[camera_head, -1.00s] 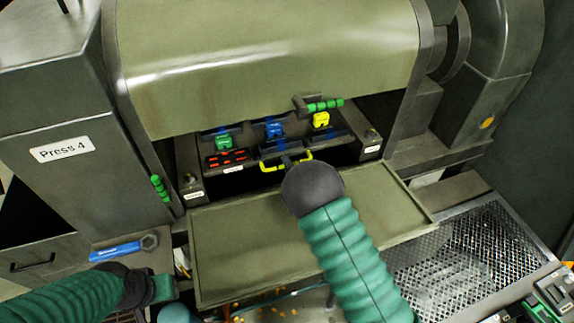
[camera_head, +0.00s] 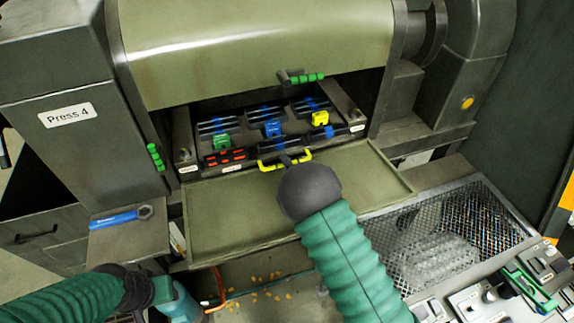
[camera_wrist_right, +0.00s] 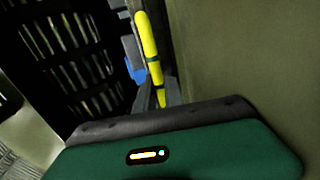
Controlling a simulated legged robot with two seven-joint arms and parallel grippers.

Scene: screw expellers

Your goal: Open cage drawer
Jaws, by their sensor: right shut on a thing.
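The cage drawer (camera_head: 243,143) sits in the press opening below the curved cover, partly slid out. It carries blue, green and yellow latches and a yellow handle (camera_head: 300,156) at its front. My right gripper (camera_head: 287,161) is shut on the yellow handle; its wrist hides most of the fingers in the head view. In the right wrist view the handle (camera_wrist_right: 149,45) runs down between the fingers, which are partly hidden by the gripper body.
A lowered olive panel (camera_head: 230,220) lies below the drawer. A blue wrench (camera_head: 115,219) rests on a ledge at left. A mesh cage (camera_head: 480,215) and a control panel (camera_head: 480,300) are at right. A green-handled lever (camera_head: 157,157) is left of the opening.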

